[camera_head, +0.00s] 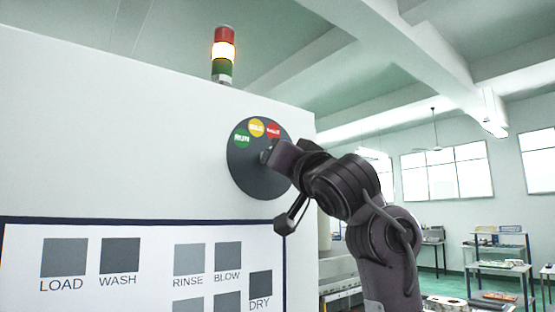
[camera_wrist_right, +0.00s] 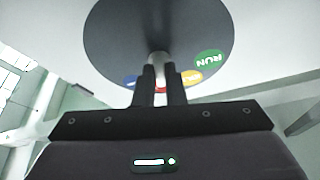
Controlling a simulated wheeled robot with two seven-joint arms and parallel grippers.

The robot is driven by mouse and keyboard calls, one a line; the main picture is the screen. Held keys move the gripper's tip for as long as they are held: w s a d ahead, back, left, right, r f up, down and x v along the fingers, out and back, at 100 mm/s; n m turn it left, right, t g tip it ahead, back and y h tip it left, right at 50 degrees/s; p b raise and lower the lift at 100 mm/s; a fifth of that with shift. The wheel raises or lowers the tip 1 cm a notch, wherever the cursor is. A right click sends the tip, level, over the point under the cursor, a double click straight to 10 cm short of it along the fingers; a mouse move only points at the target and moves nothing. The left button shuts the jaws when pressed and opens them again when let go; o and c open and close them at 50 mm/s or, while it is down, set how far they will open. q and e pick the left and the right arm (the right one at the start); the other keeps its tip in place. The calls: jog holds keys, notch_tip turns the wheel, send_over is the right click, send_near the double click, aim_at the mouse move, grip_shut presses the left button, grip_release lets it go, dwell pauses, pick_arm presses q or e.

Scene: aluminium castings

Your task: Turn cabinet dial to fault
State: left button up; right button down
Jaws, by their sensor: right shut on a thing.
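The cabinet dial (camera_head: 247,178) is a dark round disc on the white cabinet wall, with green, yellow and red labels along its upper edge in the head view. In the right wrist view the dial (camera_wrist_right: 115,40) shows a green RUN label (camera_wrist_right: 208,60), a yellow label (camera_wrist_right: 191,78), a sliver of red behind the fingers and a blue label (camera_wrist_right: 130,80). The knob's pointing direction is hidden. My left gripper is out of view.
A signal tower (camera_head: 223,55) on the cabinet top has its middle section lit, between red and green. A panel below the dial carries grey squares labelled LOAD, WASH, RINSE, BLOW and DRY. Shelving (camera_head: 500,265) stands far right.

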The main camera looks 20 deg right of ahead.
jog(key=shift+s+d+r, duration=0.15)
jog(key=shift+r, duration=0.2)
jog(key=c, duration=1.8)
grip_release()
jog(key=o, duration=0.3)
jog(key=shift+w+f, duration=0.25)
jog(key=b+v, duration=0.4)
jog(key=v, duration=0.3)
jog(key=shift+s+b, duration=0.35)
jog(key=shift+s, duration=0.05)
jog(key=shift+f, duration=0.15)
